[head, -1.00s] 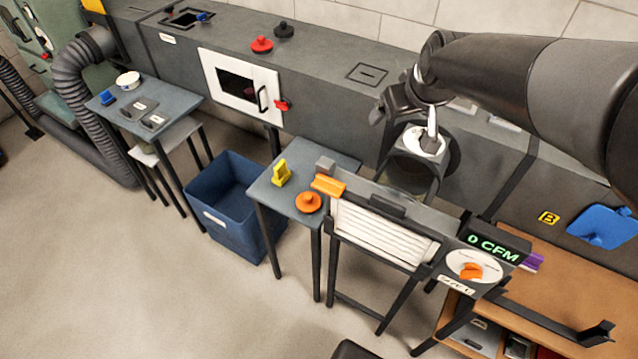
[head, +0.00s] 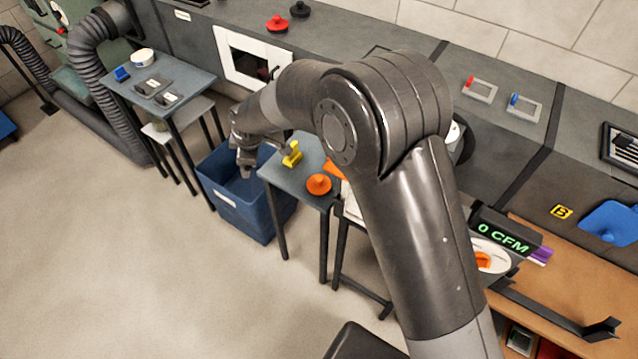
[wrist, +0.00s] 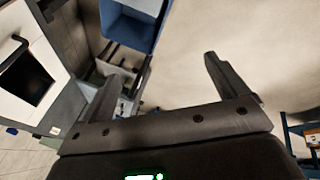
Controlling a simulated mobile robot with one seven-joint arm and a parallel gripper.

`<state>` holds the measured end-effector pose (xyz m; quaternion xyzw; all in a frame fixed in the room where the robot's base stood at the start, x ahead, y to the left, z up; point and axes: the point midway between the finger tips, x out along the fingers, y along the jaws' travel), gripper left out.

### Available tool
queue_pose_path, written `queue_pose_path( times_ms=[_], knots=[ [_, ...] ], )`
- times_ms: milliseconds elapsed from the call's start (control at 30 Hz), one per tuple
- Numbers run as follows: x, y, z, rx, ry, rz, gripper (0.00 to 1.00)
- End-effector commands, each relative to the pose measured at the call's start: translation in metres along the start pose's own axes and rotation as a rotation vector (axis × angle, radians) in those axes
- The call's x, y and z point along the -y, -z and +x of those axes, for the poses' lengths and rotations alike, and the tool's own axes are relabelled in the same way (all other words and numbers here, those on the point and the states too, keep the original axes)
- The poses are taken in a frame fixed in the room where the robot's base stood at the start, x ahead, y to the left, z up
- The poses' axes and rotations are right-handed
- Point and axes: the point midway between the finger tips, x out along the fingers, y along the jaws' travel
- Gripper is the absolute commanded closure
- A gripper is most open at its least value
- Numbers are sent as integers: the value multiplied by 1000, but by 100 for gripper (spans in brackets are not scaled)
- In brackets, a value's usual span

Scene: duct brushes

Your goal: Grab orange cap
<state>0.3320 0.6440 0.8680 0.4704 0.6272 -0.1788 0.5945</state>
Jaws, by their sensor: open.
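The orange cap (head: 318,184) is a round disc with a knob, lying on the small grey table (head: 287,174) in the head view. A yellow piece (head: 292,155) stands on the same table behind it. My gripper (head: 245,160) is up and to the left of the cap, over the blue bin, apart from the cap. In the wrist view my gripper (wrist: 160,85) has its two fingers spread wide with nothing between them. The orange cap does not clearly show in the wrist view.
The blue bin (head: 262,225) stands on the floor left of the small table and shows at the top of the wrist view (wrist: 130,32). A grey side table (head: 200,80) with several items is farther left. The duct (head: 350,40) runs behind. Floor in front is clear.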

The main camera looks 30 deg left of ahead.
Motion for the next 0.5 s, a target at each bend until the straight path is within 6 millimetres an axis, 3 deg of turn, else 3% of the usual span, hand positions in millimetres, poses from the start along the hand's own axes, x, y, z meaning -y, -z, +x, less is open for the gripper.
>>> queue_pose_path(
  times_ms=[100, 300, 500],
  knots=[
    [17, -46, -3, 150, 76, -265, 9],
    [29, -120, -25, 380, 210, -637, 9],
    [30, -150, -35, 472, 271, -779, 9]
  ],
)
